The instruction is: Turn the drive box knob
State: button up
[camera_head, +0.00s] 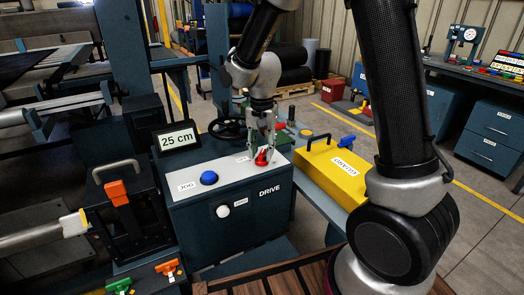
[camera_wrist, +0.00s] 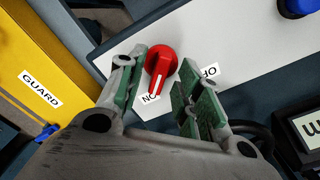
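The drive box (camera_head: 190,220) is dark blue-grey with a light top panel and the word DRIVE on its front. Its red knob (camera_head: 263,157) sits on the top panel towards the right. In the wrist view the red knob (camera_wrist: 161,68) carries a white line that points down towards a partly hidden label. A second label (camera_wrist: 210,71) is partly covered by my right finger. My gripper (camera_head: 262,148) points down over the knob. In the wrist view my gripper (camera_wrist: 160,92) has its green-padded fingers apart, one on either side of the knob, with gaps visible.
A blue button (camera_head: 209,178) marked JOG and a white front button (camera_head: 223,211) are on the box. A dark handwheel (camera_head: 228,128) is behind. A yellow guard (camera_head: 335,175) with a black handle lies close right.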

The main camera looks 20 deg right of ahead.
jog(key=shift+f, duration=0.35)
grip_shut()
